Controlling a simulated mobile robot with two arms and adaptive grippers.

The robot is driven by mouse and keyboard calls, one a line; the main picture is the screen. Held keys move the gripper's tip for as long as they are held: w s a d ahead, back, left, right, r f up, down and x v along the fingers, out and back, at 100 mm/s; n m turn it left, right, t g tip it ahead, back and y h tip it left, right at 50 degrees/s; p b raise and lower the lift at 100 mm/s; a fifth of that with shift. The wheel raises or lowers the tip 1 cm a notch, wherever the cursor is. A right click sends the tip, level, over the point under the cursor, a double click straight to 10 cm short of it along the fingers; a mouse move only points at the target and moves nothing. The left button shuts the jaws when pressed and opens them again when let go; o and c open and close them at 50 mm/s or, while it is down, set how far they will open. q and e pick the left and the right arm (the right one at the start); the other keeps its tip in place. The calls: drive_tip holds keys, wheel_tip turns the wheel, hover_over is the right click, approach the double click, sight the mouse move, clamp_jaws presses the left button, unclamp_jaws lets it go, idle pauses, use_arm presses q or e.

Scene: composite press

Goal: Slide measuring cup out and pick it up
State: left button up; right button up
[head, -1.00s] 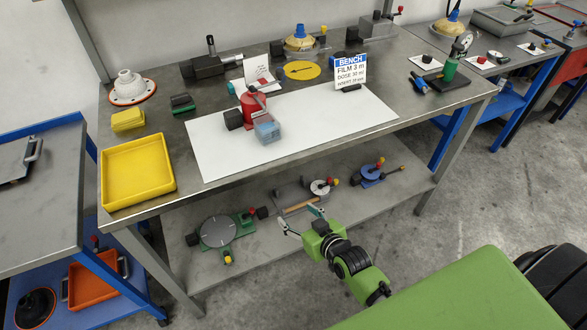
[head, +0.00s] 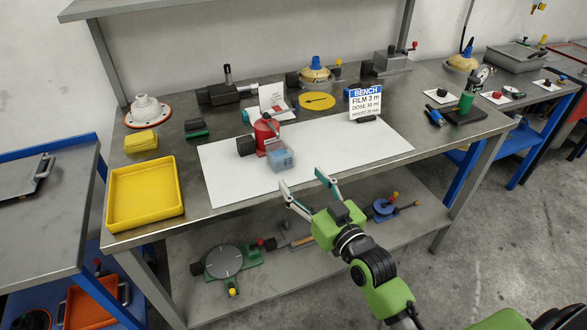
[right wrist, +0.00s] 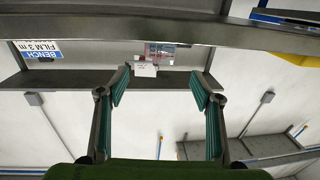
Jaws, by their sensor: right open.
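My right gripper (head: 302,181) is open and empty, in front of the bench edge, to the lower right of the cup. In the right wrist view its two fingers (right wrist: 160,90) are spread apart with nothing between them; a small reddish and bluish shape beyond them is too unclear to name. My left gripper is not in view.
A yellow tray (head: 146,218) sits at the bench's left. The lower shelf holds a green-edged round device (head: 224,262). The mat's right part is clear.

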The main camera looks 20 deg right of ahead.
sight(285, 159)
drive_tip(key=w, duration=0.4)
drive_tip(key=w+a, duration=0.1)
drive_tip(key=w, duration=0.7)
drive_tip(key=shift+w+a, duration=0.4)
drive_tip(key=shift+c, duration=0.4)
drive_tip(key=c, duration=1.1)
